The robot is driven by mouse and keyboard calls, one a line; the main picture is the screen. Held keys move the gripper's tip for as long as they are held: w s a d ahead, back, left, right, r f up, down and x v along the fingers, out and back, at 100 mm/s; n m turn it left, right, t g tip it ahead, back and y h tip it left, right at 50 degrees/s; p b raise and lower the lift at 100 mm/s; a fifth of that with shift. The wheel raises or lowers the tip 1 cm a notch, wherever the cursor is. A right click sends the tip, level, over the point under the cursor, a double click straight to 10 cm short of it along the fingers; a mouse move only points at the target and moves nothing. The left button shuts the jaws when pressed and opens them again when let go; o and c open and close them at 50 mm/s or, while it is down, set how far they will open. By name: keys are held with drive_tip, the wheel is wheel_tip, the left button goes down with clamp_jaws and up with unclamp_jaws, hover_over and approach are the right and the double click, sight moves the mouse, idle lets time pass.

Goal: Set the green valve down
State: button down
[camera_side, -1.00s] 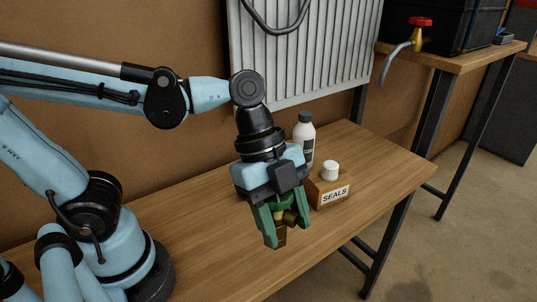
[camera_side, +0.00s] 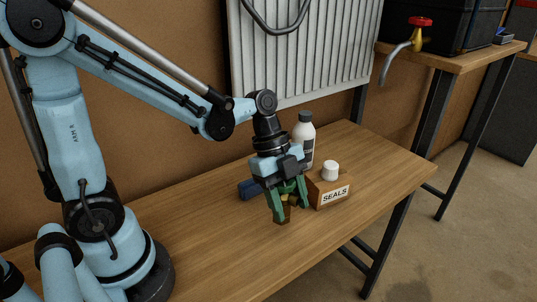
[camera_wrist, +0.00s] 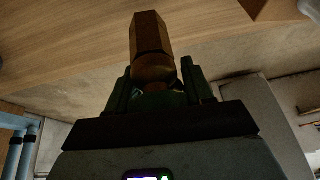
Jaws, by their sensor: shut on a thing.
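The green valve (camera_side: 285,212) is held between the green fingers of my gripper (camera_side: 288,207). In the side view its brown, brass-like end points down over the bench, with yellowish brass and green parts between the fingers. In the wrist view the valve's hexagonal brass end (camera_wrist: 151,34) sticks out past my gripper (camera_wrist: 158,88). Much of the valve is hidden by the fingers. I cannot tell whether its lower end touches the bench top (camera_side: 215,238).
A wooden SEALS box (camera_side: 330,191) with a white-capped item stands just right of my gripper. A white bottle (camera_side: 305,135) stands behind, and a blue object (camera_side: 250,190) lies to the left. The radiator (camera_side: 310,60) is behind. The bench front is clear.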

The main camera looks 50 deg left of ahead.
sight(288, 215)
drive_tip(key=shift+f, duration=1.9)
drive_tip(key=shift+f, duration=0.15)
drive_tip(key=shift+c, duration=2.2)
unclamp_jaws()
drive_tip(key=s+a+r+n+t+y, duration=0.2)
drive_tip(key=a+r+n+t+y, duration=0.2)
drive_tip(key=r+n, duration=0.6)
drive_tip(key=a+n+t, duration=0.2)
drive_tip(key=a+n, duration=0.1)
drive_tip(key=n, duration=0.5)
drive_tip(key=shift+a+r+t+y, duration=0.2)
drive_tip(key=shift+t+y, duration=0.1)
drive_tip(key=shift+y, duration=0.1)
drive_tip(key=shift+s, duration=0.1)
